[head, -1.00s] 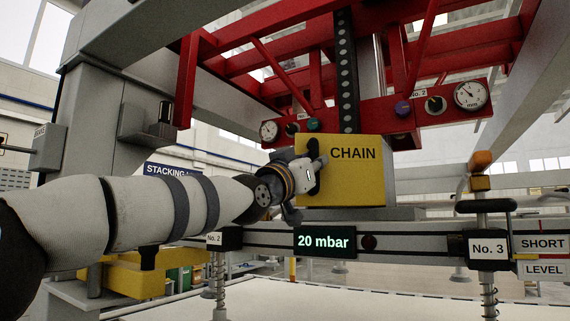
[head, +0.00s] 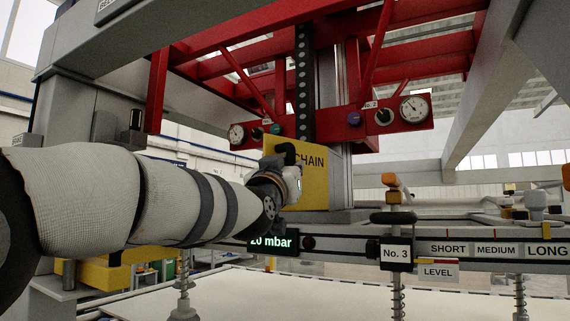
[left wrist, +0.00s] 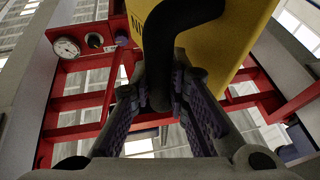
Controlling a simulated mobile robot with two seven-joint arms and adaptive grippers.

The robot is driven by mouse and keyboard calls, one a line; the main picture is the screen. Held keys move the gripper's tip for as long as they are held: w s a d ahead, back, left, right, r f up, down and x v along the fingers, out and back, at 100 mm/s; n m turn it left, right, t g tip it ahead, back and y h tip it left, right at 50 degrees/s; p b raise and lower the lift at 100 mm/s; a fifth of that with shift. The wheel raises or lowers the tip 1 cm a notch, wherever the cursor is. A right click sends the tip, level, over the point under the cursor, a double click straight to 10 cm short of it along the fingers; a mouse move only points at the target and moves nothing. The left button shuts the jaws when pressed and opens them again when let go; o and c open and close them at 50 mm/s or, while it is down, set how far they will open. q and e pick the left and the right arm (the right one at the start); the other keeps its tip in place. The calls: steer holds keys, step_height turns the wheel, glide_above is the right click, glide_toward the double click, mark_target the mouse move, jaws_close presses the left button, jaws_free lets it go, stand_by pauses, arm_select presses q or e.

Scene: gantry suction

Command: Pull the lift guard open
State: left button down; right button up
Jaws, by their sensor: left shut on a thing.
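The lift guard is a yellow panel (head: 314,188) marked CHAIN on the front of the lift column, at the middle of the head view. It stands at an angle, its left side nearer me. Its black handle (head: 287,149) is partly hidden behind my left gripper (head: 288,182). In the left wrist view the black handle (left wrist: 183,28) runs down between the fingers of my left gripper (left wrist: 163,92), which are shut on it. The yellow guard (left wrist: 228,40) shows behind the handle. My right gripper is not in view.
The red lift frame (head: 220,67) with gauges (head: 415,109) is above and behind. Below are the grey rail with a dark display (head: 272,242) and the No. 3 block (head: 396,254). An orange-tipped lever (head: 391,181) stands right of the guard.

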arm_select(q)
steer(key=shift+s+d+r, duration=0.1)
steer(key=shift+s+r, duration=0.05)
steer(key=shift+r, duration=0.05)
stand_by(0.3)
steer(key=c, duration=1.6)
jaws_free()
steer(key=shift+o, duration=0.3)
steer(key=shift+d+f, duration=0.1)
steer(key=shift+d, duration=0.05)
steer(key=shift+s+a+f, duration=0.1)
steer(key=shift+a+f, duration=0.1)
steer(key=v, duration=1.1)
steer(key=shift+s, duration=0.25)
steer(key=shift+c, duration=0.2)
